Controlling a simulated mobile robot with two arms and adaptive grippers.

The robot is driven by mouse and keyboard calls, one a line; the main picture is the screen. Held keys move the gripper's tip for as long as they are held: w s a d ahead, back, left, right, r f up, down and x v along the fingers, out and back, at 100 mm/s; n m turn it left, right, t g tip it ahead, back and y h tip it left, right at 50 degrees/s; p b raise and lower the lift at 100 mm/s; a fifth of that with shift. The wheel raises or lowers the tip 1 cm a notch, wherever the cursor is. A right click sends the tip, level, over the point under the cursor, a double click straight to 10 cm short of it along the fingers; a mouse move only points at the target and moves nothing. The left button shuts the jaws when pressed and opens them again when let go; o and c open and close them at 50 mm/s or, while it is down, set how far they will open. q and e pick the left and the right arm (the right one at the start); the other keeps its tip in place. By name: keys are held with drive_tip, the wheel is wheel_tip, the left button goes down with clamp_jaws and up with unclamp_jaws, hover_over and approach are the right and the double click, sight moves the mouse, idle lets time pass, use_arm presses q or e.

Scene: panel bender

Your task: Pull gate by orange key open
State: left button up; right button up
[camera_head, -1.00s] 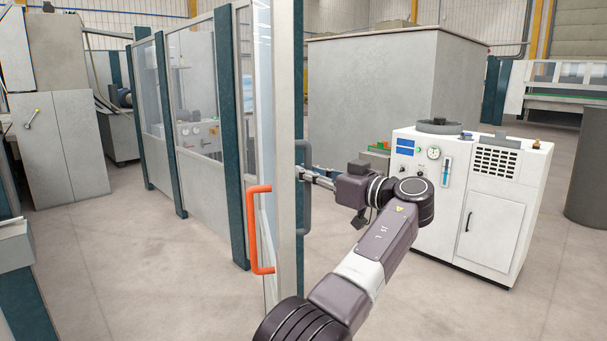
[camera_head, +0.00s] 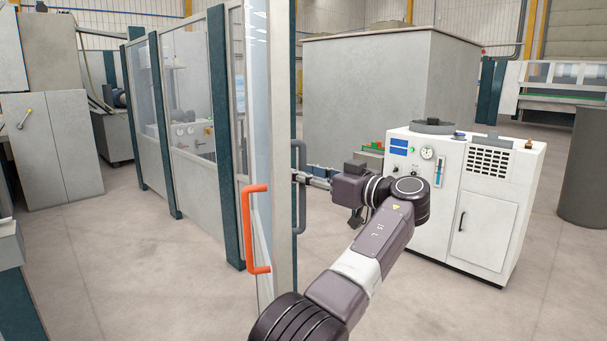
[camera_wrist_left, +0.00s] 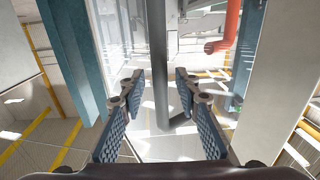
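The gate (camera_head: 282,110) is a glazed panel with a pale frame, seen nearly edge-on and standing out from the fence. An orange handle (camera_head: 250,230) is on its left face and a dark grey bar handle (camera_head: 301,215) on its right face. My left gripper (camera_head: 304,178) is at the grey handle, its tips partly hidden there. In the left wrist view, the left gripper's fingers (camera_wrist_left: 160,112) are spread, with the grey handle (camera_wrist_left: 158,55) between them and gaps on both sides. The orange handle (camera_wrist_left: 230,30) shows at upper right. My right gripper is out of view.
A white machine cabinet (camera_head: 480,215) stands right of my arm, with a large grey enclosure (camera_head: 370,90) behind. The fence (camera_head: 195,180) with dark posts runs back on the left. Floor is clear between the fence and the left cabinets (camera_head: 60,150).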

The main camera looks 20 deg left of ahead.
use_arm(q)
drive_tip(key=v, duration=1.2)
idle(0.4)
